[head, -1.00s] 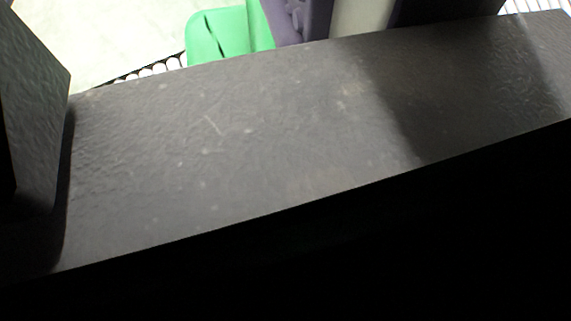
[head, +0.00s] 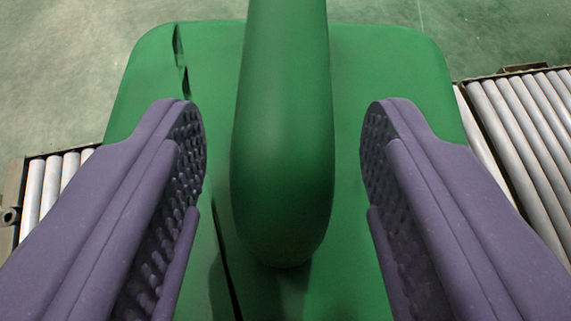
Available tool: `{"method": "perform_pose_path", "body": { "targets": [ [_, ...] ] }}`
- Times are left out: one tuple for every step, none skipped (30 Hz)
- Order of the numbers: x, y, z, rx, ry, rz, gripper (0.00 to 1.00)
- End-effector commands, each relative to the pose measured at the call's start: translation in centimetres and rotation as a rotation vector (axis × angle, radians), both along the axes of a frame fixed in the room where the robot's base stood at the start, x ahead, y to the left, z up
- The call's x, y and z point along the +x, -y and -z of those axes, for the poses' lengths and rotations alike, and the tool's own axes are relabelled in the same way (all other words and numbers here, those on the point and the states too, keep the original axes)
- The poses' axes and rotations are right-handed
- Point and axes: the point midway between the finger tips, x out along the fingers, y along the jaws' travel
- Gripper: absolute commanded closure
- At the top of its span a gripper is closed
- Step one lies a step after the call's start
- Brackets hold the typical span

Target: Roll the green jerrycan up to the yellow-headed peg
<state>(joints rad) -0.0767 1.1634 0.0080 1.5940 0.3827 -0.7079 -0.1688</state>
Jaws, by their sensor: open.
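The green jerrycan (head: 390,70) fills the middle of the head view. Its thick rounded handle (head: 283,140) runs from the top edge down toward me. My gripper (head: 283,155) is open, with one purple studded finger on each side of the handle. Gaps show between both fingers and the handle, so it holds nothing. The jerrycan appears to stand on a roller conveyor, though its underside is hidden. The yellow-headed peg is not in view.
Metal rollers show at the left (head: 50,185) and at the right (head: 525,125) of the jerrycan. A dark rail end (head: 522,70) sits at the upper right. Pale greenish floor (head: 80,70) lies beyond.

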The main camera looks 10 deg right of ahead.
Motion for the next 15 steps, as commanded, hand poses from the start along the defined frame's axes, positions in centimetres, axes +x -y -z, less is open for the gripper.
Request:
{"method": "perform_pose_path", "body": {
  "targets": [
    [0.16,0.05,0.13,0.000,0.000,0.000,0.47],
    [0.23,0.07,0.11,0.000,0.001,0.000,0.47],
    [0.27,0.07,0.07,0.000,0.001,0.000,0.47],
    [0.28,0.08,0.06,0.001,0.001,0.000,0.47],
    [0.28,0.08,0.03,0.001,0.001,0.000,0.47],
    [0.28,0.08,0.02,0.000,0.001,0.000,0.47],
    [0.27,0.07,0.01,0.001,0.001,0.000,0.47],
    [0.27,0.07,0.01,0.000,0.001,0.000,0.47],
    [0.26,0.07,0.01,0.001,0.001,0.000,0.54],
    [0.26,0.07,0.01,0.001,0.001,0.000,0.61],
    [0.26,0.07,0.01,0.001,0.001,0.000,0.68],
    [0.26,0.07,0.01,0.001,0.001,0.000,0.77],
    [0.26,0.07,0.01,0.001,0.001,0.000,0.84],
    [0.25,0.07,0.01,0.001,0.001,0.000,0.91],
    [0.25,0.07,0.01,0.000,0.001,0.000,1.00]
  ]
}}
